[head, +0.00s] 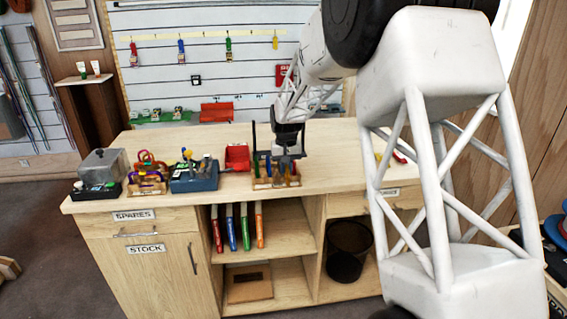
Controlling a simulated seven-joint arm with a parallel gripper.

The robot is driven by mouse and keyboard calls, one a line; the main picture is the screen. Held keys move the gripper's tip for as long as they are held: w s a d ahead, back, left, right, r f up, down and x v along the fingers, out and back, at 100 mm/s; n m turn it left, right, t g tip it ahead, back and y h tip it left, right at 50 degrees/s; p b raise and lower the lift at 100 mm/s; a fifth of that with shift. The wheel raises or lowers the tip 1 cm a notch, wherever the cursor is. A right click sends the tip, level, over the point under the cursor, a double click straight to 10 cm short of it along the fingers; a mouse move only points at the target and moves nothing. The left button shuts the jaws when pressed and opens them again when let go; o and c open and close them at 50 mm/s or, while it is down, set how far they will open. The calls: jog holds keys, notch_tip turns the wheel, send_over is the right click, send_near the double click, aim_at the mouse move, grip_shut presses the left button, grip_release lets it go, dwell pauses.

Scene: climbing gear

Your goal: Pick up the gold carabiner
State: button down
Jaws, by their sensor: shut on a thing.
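My gripper (284,158) is low over a small wooden tray (274,184) near the middle of the workbench. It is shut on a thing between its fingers. That thing is too small and too hidden by the fingers to make out clearly; it appears to be the gold carabiner. I cannot tell whether it still touches the tray. Several small coloured pieces show in the tray around the fingertips.
A red bin (237,157) stands just left of the gripper. A blue box (194,178), another wooden tray (147,187) with coloured pieces and a grey-lidded container (104,165) stand farther left. The bench top (345,150) right of the gripper is mostly clear.

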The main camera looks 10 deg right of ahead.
jog(key=shift+s+d+r, duration=0.1)
jog(key=shift+s+r, duration=0.05)
jog(key=shift+s, duration=1.25)
jog(key=shift+s+d+r, duration=0.1)
jog(key=shift+s, duration=1.25)
jog(key=c, duration=1.7)
grip_release()
grip_shut()
jog(key=shift+w+a, duration=0.1)
jog(key=shift+a, duration=0.05)
